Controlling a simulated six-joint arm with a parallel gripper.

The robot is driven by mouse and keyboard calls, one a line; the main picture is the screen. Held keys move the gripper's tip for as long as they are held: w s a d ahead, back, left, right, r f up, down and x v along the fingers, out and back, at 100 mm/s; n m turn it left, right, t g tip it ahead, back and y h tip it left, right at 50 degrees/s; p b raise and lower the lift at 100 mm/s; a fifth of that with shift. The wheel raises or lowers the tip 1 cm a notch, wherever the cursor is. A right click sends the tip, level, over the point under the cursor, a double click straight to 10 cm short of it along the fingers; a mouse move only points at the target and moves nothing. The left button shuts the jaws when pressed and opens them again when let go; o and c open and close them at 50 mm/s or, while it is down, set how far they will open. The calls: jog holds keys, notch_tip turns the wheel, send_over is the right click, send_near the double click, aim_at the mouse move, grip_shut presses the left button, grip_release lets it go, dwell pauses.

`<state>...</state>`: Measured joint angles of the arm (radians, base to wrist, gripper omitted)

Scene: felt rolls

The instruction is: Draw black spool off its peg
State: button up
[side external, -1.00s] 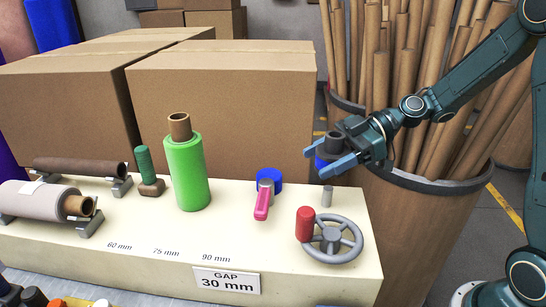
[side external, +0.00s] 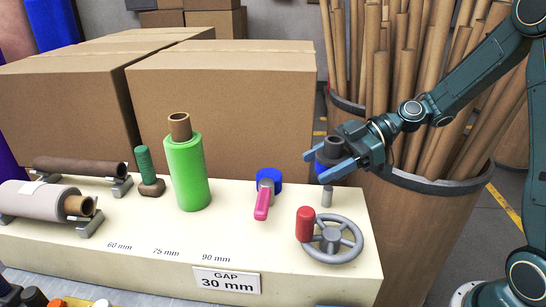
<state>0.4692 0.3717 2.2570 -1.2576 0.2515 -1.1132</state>
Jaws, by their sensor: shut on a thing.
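The black spool (side external: 337,145) is between the fingers of my gripper (side external: 317,167), at the right end of the cream bench. Its dark top stands up above the fingers, and a blue band (side external: 323,162) shows around it between them. My gripper is shut on the spool from the right. A short grey peg (side external: 327,197) stands upright on the bench just below the near finger, with its upper part in view. The near finger hides the spool's lower end, so I cannot tell its exact gap to the peg.
A grey handwheel (side external: 335,240) with a red knob (side external: 305,224) sits in front of the peg. To the left are a blue disc with a pink handle (side external: 262,203) and a green roll (side external: 187,172). Large cartons (side external: 220,110) stand behind; a barrel of tubes (side external: 415,220) is at right.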

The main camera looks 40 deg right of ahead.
aim_at(327, 141)
jog(key=shift+f, duration=0.3)
jog(key=shift+r, duration=0.15)
dwell(0.4)
jog(key=shift+r, duration=3.35)
